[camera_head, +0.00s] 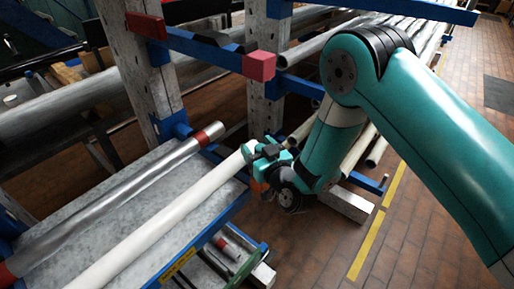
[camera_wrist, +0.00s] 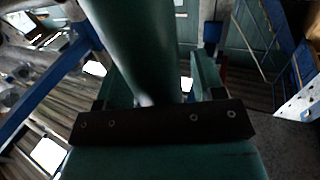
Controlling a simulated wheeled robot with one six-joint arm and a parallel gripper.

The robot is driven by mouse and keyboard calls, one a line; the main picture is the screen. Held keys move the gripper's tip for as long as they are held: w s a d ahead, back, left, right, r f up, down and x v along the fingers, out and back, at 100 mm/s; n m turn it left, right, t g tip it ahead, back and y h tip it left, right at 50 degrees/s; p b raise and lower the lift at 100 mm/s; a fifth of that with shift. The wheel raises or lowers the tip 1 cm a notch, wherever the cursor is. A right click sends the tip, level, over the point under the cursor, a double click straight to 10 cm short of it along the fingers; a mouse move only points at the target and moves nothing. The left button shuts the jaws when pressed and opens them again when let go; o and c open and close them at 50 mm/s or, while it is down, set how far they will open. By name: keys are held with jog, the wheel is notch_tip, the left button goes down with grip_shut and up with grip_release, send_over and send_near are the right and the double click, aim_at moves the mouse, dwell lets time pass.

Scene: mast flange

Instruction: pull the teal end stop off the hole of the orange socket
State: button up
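My gripper (camera_head: 266,156) is at the right end of a long white pole in the head view. A small orange patch (camera_head: 258,186) shows just below it, perhaps part of the orange socket; its hole is hidden. In the wrist view the two teal fingers of my gripper (camera_wrist: 162,82) stand apart, and a thick dark green cylinder (camera_wrist: 138,40) lies between them. I cannot tell whether this is the teal end stop, or whether both fingers touch it. No separate teal end stop can be made out in the head view.
The white pole (camera_head: 160,225) and a silver pole with red bands (camera_head: 125,188) lie above a grey shelf. Grey uprights (camera_head: 140,70) and blue beams with red end caps (camera_head: 259,66) stand behind my gripper. Brick floor (camera_head: 410,220) is open at the right.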

jog(key=c, duration=1)
jog(key=shift+r+p, duration=3.25)
jog(key=shift+r, duration=0.25)
